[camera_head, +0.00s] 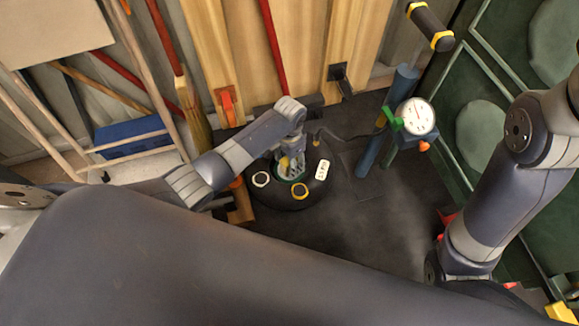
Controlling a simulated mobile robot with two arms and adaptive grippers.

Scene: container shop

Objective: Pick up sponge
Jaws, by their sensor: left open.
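My left gripper (291,172) hangs down over a round dark surface (289,204) in the middle of the view. It is open. A small yellow patch and a green rim show at its fingers, partly covered by them. I cannot tell whether the yellow patch is the sponge, and no sponge is clearly seen elsewhere. My right arm comes down at the right edge, and its gripper is out of sight.
A dial gauge (415,116) stands to the right. Tools and planks (355,50) line the back. Dark floor (370,220) is clear at centre right.

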